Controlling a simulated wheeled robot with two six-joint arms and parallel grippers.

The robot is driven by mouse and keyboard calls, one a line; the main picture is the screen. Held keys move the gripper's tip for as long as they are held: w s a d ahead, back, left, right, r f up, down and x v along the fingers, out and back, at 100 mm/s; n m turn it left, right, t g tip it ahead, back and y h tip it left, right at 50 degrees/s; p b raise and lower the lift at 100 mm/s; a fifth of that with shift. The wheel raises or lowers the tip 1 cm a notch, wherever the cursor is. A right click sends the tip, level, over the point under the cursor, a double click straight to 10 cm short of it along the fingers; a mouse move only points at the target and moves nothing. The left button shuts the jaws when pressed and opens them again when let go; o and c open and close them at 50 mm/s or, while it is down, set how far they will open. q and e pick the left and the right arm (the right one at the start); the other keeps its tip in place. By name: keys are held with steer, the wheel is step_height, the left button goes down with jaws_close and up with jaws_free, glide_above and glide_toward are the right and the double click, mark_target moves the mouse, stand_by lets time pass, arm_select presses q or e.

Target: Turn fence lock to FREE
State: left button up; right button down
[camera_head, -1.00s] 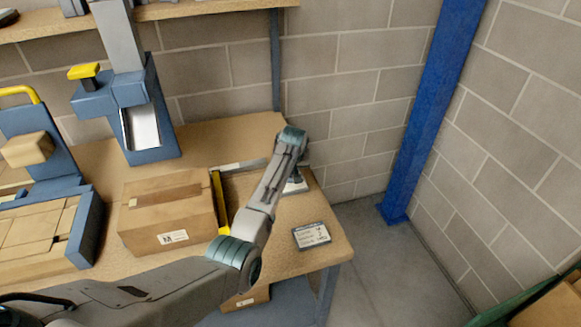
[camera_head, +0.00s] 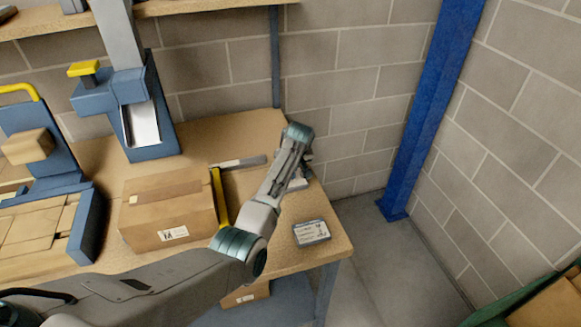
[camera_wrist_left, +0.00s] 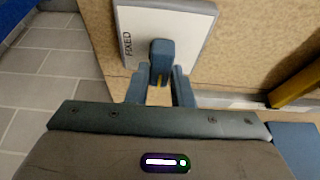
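The fence lock plate (camera_wrist_left: 195,25) is pale with a grey edge and shows the word FIXED on its left side in the left wrist view. A blue lock knob (camera_wrist_left: 160,55) stands on it, with a small yellow mark at its lower end. My left gripper (camera_wrist_left: 160,78) has one finger on each side of the knob, very close to it; I cannot tell if they press on it. No FREE label is visible. In the head view my left gripper (camera_head: 297,178) is over the right part of the bench, largely hidden by its arm. My right gripper is out of view.
A cardboard box (camera_head: 165,205) and a yellow bar (camera_head: 219,200) stand left of my arm on the wooden bench (camera_head: 225,140). A blue post (camera_head: 425,110) stands beyond the bench.

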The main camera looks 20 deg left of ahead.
arm_select(q)
steer(key=o, duration=0.4)
steer(key=b+v, duration=0.3)
steer(key=v, duration=0.7)
steer(key=shift+r, duration=0.35)
steer(key=shift+s+d+r, duration=0.1)
